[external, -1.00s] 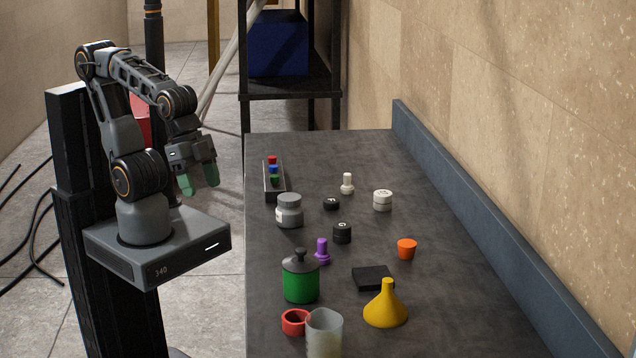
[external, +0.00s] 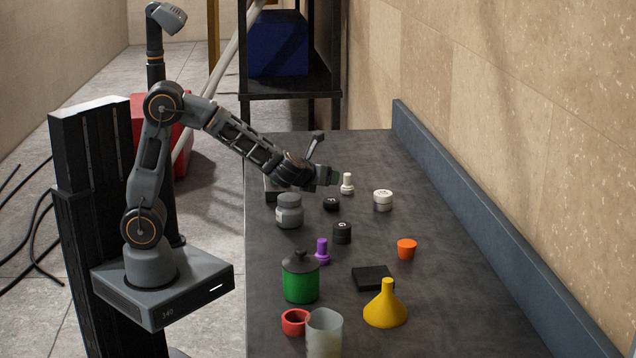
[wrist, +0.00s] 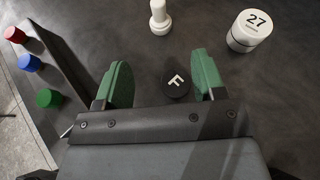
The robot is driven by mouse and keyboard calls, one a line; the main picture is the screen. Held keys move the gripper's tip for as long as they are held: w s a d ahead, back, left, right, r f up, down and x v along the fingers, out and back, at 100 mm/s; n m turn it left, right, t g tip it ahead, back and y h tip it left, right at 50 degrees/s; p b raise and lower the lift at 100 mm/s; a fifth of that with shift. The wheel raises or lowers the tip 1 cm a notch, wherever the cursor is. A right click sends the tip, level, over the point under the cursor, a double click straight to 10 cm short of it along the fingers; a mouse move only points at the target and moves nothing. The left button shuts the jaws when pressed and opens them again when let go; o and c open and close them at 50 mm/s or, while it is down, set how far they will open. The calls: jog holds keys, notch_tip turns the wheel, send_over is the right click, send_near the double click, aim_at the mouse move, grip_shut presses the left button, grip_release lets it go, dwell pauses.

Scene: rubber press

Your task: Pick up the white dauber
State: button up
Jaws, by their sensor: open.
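The white dauber (external: 347,184) stands upright on the dark bench in the external view, just right of my gripper (external: 334,178). In the wrist view the white dauber (wrist: 160,17) stands at the top, beyond the gap between my green fingertips. My gripper (wrist: 160,80) is open, its fingers spread wide with nothing held. A black cap marked F (wrist: 176,80) shows between the fingers, on the bench below. The dauber looks clear of both fingers in the wrist view.
A white jar marked 27 (wrist: 248,31) stands right of the dauber. The rack with red, blue and green pegs (wrist: 62,55) is at left, partly behind my arm in the external view. A grey jar (external: 290,211) and a black jar (external: 342,232) stand nearer the camera.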

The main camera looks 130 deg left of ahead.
send_near(345, 179)
jog(key=shift+m, duration=0.3)
jog(key=x, duration=0.4)
jog(key=shift+a+f, duration=0.25)
jog(key=shift+a, duration=0.1)
jog(key=shift+x, duration=3.35)
jog(key=c, duration=0.9)
